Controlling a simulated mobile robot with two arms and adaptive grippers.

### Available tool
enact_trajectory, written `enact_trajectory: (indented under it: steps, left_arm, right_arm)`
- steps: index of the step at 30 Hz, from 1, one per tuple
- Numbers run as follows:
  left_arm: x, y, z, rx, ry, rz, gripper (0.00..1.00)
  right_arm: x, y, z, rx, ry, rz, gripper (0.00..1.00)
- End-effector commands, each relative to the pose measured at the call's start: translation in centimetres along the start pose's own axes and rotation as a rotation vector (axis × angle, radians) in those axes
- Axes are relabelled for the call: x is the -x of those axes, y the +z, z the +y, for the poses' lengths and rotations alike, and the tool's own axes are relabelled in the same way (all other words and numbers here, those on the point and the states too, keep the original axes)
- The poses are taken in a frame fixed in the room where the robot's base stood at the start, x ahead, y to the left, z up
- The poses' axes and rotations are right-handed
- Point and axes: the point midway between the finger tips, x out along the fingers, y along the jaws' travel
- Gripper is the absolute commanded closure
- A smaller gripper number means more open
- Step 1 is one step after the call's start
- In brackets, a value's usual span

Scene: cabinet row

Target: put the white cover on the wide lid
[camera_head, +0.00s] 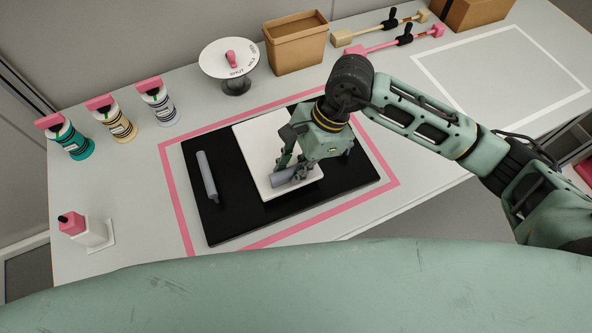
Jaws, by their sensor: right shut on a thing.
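The white cover (263,140) is a square plate over the right and middle part of a flat black slab (222,218), which I take for the wide lid. I cannot tell whether the cover touches the slab or hangs just above it. A grey bar handle (206,176) shows on the slab's left part. My right gripper (284,174) points down over the cover and is shut on a grey bar (281,179) at the cover's front part. The gripper and wrist hide part of the cover and the slab's right side. My left gripper is not in view.
A pink outline (173,190) surrounds the slab on the grey table. Several pink-topped bottles (117,122), a dispenser (83,230), a round white sign (229,58) and a brown bin (295,45) stand around. A white-outlined area (505,75) at right is empty.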

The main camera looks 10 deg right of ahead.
Motion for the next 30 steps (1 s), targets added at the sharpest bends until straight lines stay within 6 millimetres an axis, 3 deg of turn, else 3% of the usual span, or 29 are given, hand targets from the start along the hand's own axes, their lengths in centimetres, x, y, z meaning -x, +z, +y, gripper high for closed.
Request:
enact_trajectory:
  steps: [6, 13, 14, 20, 30]
  left_arm:
    - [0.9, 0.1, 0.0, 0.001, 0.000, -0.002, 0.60]
    - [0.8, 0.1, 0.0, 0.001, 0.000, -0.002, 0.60]
    - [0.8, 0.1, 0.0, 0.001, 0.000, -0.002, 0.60]
    - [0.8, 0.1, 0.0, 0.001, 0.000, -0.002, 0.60]
    - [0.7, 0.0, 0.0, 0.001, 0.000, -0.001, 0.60]
  right_arm:
    - [-2.6, -1.1, 0.1, -0.001, 0.003, 0.000, 1.00]
    - [-2.8, -1.2, 0.1, 0.001, 0.001, 0.001, 1.00]
    - [-2.8, -1.2, 0.1, 0.001, 0.001, 0.001, 0.83]
    - [-2.8, -1.2, 0.1, 0.001, 0.001, 0.001, 0.65]
    - [-2.5, -1.2, 0.0, 0.001, 0.000, 0.001, 0.65]
